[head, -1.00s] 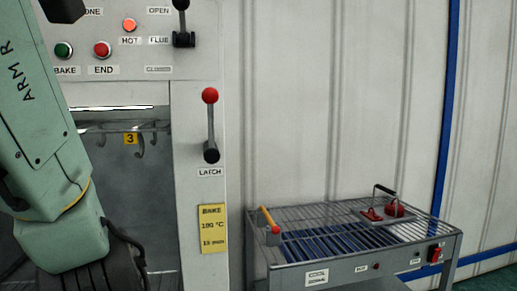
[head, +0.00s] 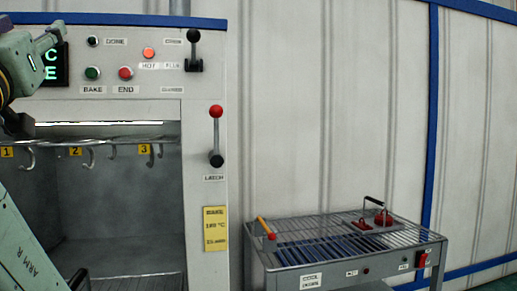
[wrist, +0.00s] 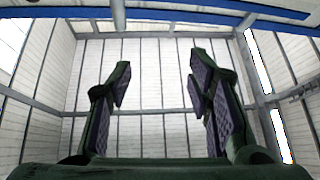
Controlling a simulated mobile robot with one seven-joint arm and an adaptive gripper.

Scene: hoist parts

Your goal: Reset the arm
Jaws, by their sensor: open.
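My gripper (wrist: 158,90) shows in the wrist view with its two dark green fingers and purple pads spread wide apart. Nothing is between the fingers. Behind them are only pale panelled walls, blue beams and bright strip lights. In the head view my green arm is at the left edge, in front of the oven (head: 207,85). The gripper's fingertips are not in the head view.
The oven is open inside, with several hooks on a rail (head: 100,141). A red-knobbed latch lever (head: 216,135) is on its right post. A wire-topped cooling table (head: 345,255) stands to the right, carrying a red handled part (head: 383,218). Bare wall is above it.

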